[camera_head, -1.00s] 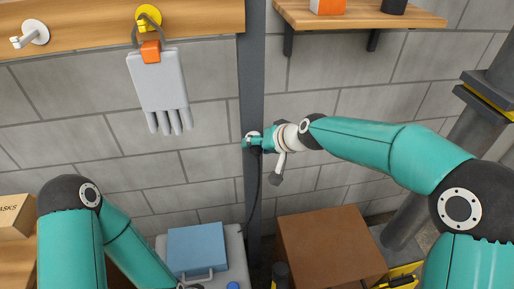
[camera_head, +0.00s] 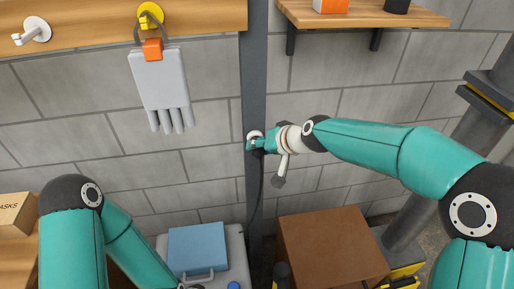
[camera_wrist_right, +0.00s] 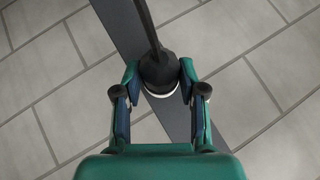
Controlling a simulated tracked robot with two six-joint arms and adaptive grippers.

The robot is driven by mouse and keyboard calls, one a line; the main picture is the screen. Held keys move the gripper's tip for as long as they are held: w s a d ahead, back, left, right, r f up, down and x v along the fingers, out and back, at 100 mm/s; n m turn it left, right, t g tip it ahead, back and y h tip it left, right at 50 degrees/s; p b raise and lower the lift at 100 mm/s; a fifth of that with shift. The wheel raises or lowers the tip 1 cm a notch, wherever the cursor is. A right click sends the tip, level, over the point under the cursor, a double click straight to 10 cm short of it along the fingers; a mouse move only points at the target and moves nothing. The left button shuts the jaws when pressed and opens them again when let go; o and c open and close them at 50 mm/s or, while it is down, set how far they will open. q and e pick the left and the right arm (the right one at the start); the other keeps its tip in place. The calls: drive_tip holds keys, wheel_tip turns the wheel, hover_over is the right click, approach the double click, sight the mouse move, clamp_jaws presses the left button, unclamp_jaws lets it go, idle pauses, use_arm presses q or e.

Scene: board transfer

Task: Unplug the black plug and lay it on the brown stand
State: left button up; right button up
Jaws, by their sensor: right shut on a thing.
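The black plug (camera_wrist_right: 158,74) is between the fingertips of my right gripper (camera_wrist_right: 160,82), which is shut on it. In the head view my right gripper (camera_head: 258,145) is at the white round socket (camera_head: 254,134) on the dark post and covers most of the plug. A pale rim of the socket shows just behind the plug in the wrist view; I cannot tell whether the plug is fully seated. Its black cable (camera_head: 250,212) hangs down along the post. The brown stand (camera_head: 330,246) is a box below and to the right of the gripper.
The dark post (camera_head: 254,60) runs up the block wall. A blue case (camera_head: 198,247) sits at lower left of the post. A grey glove (camera_head: 162,90) hangs at upper left. A wooden shelf (camera_head: 400,17) is above. The stand's top is clear.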

drive_tip(key=shift+s+d+b, duration=0.25)
drive_tip(key=shift+s+b, duration=0.15)
drive_tip(key=shift+s, duration=0.55)
drive_tip(key=shift+s, duration=0.15)
drive_tip(key=s, duration=0.2)
drive_tip(key=s+d+b, duration=0.1)
drive_tip(key=s, duration=0.1)
drive_tip(key=shift+b, duration=0.3)
idle(0.4)
